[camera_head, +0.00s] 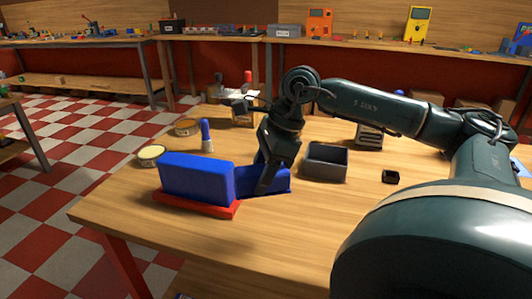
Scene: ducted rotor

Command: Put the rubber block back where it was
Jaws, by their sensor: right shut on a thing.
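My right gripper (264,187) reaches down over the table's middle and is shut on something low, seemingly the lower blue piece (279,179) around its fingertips. The gripper hides much of that piece. I cannot tell for certain which thing is the rubber block. A large blue block (196,180) stands upright on a flat red base (190,206) just left of the gripper. A small black block-like thing (390,177) lies apart on the right. My left gripper is out of view.
A dark grey open bin (326,163) stands just right of the gripper. A blue-capped bottle (206,136) and round tins (150,155) are at the back left. My right arm crosses the right side. The front of the wooden table (250,238) is clear.

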